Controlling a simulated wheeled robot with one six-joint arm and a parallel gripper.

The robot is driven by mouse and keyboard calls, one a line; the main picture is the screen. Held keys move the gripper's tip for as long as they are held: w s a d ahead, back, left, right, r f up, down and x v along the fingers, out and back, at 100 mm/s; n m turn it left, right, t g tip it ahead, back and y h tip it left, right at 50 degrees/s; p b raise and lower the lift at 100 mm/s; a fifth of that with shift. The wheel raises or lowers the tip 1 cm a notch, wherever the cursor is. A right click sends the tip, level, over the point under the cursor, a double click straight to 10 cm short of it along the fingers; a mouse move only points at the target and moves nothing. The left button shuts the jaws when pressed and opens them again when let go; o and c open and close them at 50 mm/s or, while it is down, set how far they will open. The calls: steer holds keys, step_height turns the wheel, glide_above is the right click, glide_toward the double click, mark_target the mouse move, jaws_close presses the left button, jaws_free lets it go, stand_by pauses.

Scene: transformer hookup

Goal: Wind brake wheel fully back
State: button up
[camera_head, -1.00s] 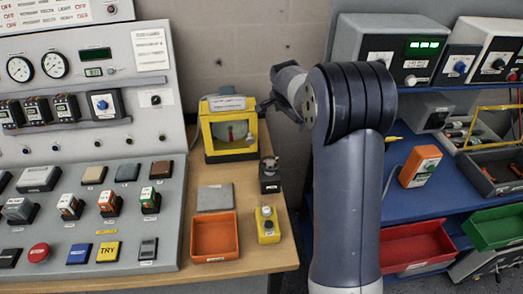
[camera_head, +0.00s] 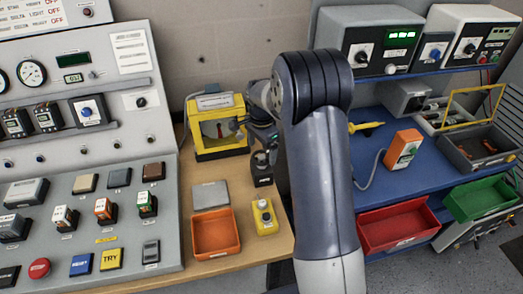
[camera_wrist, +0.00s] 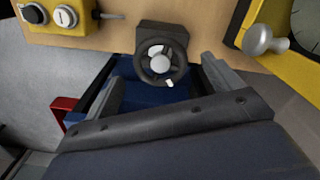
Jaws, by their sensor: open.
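The brake wheel (camera_wrist: 160,62) is a small black handwheel with a pale hub and a white mark at its lower rim. It stands on a dark block at the edge of the wooden bench, and in the head view its block (camera_head: 262,178) shows below my gripper. My gripper (camera_wrist: 163,74) is open, with one finger on each side of the wheel in the wrist view. I see a gap between each finger and the rim, and cannot tell how deep the fingers reach. In the head view my gripper (camera_head: 263,150) is just above the block and partly hides the wheel.
A yellow-framed gauge unit (camera_head: 218,103) stands behind; its silver knob (camera_wrist: 265,40) is near my right finger in the wrist view. A yellow switch box (camera_head: 265,224), an orange tray (camera_head: 214,252) and a grey plate (camera_head: 210,195) lie in front. The control panel stands left, blue shelves right.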

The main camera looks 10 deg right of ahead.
steer(key=shift+f, duration=1.05)
steer(key=c, duration=1)
steer(key=shift+n+b, duration=0.45)
steer(key=shift+n, duration=1.05)
steer(key=o, duration=1)
steer(key=shift+r, duration=0.1)
